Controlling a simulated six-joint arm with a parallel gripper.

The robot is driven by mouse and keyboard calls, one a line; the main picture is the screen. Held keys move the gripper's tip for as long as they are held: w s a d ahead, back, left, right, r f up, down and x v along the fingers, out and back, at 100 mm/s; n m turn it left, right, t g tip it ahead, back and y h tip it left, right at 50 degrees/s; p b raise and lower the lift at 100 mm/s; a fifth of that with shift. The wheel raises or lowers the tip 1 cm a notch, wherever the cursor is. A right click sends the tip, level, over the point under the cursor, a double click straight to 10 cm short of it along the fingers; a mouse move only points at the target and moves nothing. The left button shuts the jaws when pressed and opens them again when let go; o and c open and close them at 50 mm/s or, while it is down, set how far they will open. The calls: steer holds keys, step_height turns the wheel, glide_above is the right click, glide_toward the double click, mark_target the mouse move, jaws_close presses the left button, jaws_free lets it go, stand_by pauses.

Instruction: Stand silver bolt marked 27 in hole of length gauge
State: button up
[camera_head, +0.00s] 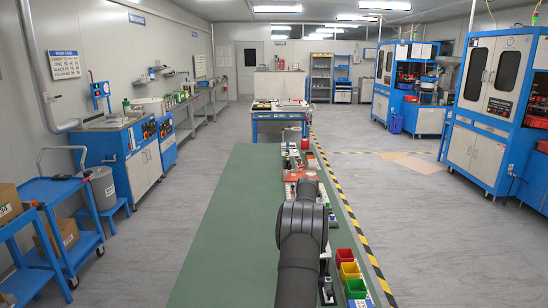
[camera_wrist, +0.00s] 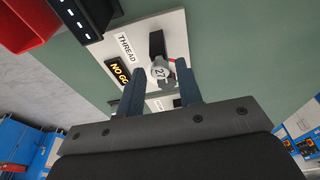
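In the wrist view a round silver bolt head (camera_wrist: 160,71) faces the camera, with a dark mark that looks like 27, partly unclear. It is over a pale plate (camera_wrist: 177,30) labelled THREAD and NO GO; how the bolt is seated is hidden. My gripper (camera_wrist: 159,75) has its two dark fingers apart, one on each side of the bolt head, with gaps visible between. In the head view my arm hides the gripper and the bolt. I cannot make out the length gauge.
A black block (camera_wrist: 157,43) is right behind the bolt head, with a bit of red beside it. A red bin (camera_wrist: 25,22) and a dark box (camera_wrist: 83,14) are at upper left. The green bench (camera_head: 225,230) is clear left of my arm; coloured bins (camera_head: 349,271) stand at right.

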steer(key=c, duration=0.7)
steer(key=shift+r, duration=3.15)
steer(key=shift+s, duration=0.15)
steer(key=s+r, duration=0.2)
steer(key=s, duration=1.4)
steer(key=s+r, duration=0.2)
steer(key=s, duration=1.4)
step_height(320, 180, down, 6)
steer(key=shift+s, duration=0.35)
